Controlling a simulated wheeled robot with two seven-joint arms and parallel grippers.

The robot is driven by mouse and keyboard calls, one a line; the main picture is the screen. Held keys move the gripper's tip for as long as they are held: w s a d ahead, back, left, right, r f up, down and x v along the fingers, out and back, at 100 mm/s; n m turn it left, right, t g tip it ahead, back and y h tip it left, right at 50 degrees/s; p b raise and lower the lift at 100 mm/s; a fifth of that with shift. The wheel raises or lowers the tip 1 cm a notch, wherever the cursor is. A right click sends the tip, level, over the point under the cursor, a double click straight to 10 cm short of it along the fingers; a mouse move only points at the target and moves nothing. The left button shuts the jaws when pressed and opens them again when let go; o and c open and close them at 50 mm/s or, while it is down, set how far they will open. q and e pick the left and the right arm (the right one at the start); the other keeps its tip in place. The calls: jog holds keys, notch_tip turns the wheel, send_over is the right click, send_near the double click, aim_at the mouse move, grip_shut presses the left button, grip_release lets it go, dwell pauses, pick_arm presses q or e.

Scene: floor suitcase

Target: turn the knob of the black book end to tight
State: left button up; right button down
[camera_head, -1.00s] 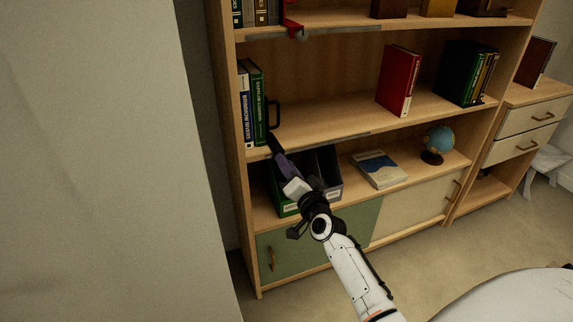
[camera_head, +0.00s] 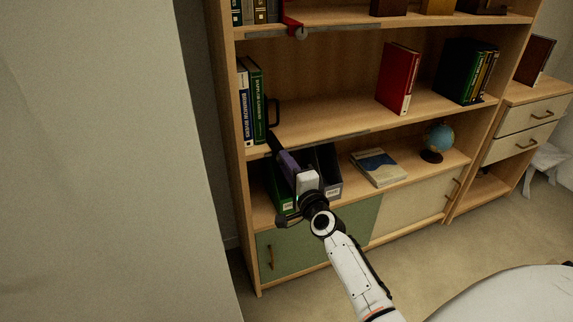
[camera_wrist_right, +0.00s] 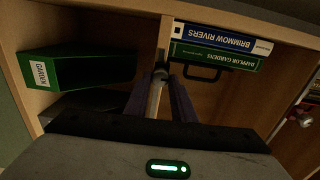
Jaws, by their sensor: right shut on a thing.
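The black book end (camera_head: 274,112) stands on the middle shelf, against the right side of the upright books. In the right wrist view its dark upright loop (camera_wrist_right: 203,72) shows beside the books. Its knob (camera_wrist_right: 160,73) is at the shelf's front edge, between my fingers and partly hidden by them. My right gripper (camera_head: 277,147) reaches up to that edge from below. In the right wrist view its two dark purple fingers (camera_wrist_right: 160,95) are shut on the knob, one on each side. The knob's marking cannot be read. My left gripper is not in view.
Upright books (camera_head: 251,103) stand at the middle shelf's left end. File boxes (camera_head: 327,172) stand below, close behind my gripper. A flat book (camera_head: 378,167) and a globe (camera_head: 438,140) lie right. The middle shelf's centre is clear.

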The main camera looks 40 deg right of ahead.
dwell(0.5)
jog(key=c, duration=1.5)
grip_release()
jog(key=v, duration=1)
jog(key=shift+s+p, duration=0.2)
jog(key=shift+p, duration=0.2)
jog(key=s+a+f+n+g+y+p, duration=0.1)
jog(key=s+a+f+n+g+y, duration=0.15)
jog(key=s+a+f+n, duration=0.35)
jog(key=s+a+f+n+g+y, duration=0.25)
jog(key=a+f+n+y, duration=0.2)
jog(key=a+n, duration=0.3)
jog(key=s+a+f+n+g, duration=0.1)
jog(key=s+a+f+n, duration=0.1)
jog(key=s, duration=0.3)
jog(key=s+a+f+n+g, duration=0.1)
jog(key=s+a+f+n, duration=0.2)
jog(key=s+n, duration=0.1)
jog(key=s+a+f+n+g, duration=0.1)
jog(key=s+a+f+n, duration=0.2)
jog(key=s, duration=0.2)
jog(key=shift+s+a+g+p, duration=0.25)
jog(key=shift+s+g+p, duration=0.05)
jog(key=shift+g, duration=0.1)
